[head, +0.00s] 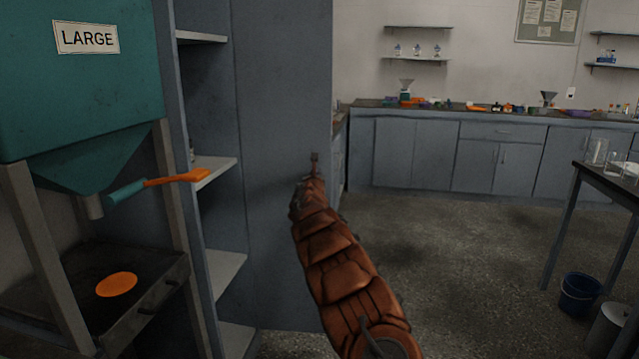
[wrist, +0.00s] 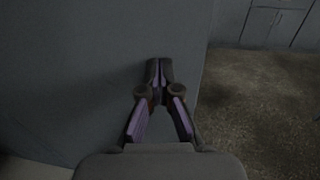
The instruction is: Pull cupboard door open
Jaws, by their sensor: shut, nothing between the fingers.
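The tall grey cupboard shows open shelves (head: 222,172) in the head view. A broad flat grey panel (head: 282,110), which looks like its door standing open, extends to the right of the shelves. It fills the left of the wrist view (wrist: 85,75). My gripper (head: 314,160) is in front of this panel near its right edge. In the wrist view my gripper (wrist: 160,66) has its fingertips together with nothing between them. I cannot tell whether the fingertips touch the panel. No handle is visible on the side facing me.
A teal hopper (head: 75,80) labelled LARGE stands close on the left, with an orange-ended lever (head: 180,178) sticking out. Low grey cabinets (head: 415,155) line the back wall. A table (head: 600,180) and blue bucket (head: 579,293) are at right. The floor (head: 450,260) between is clear.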

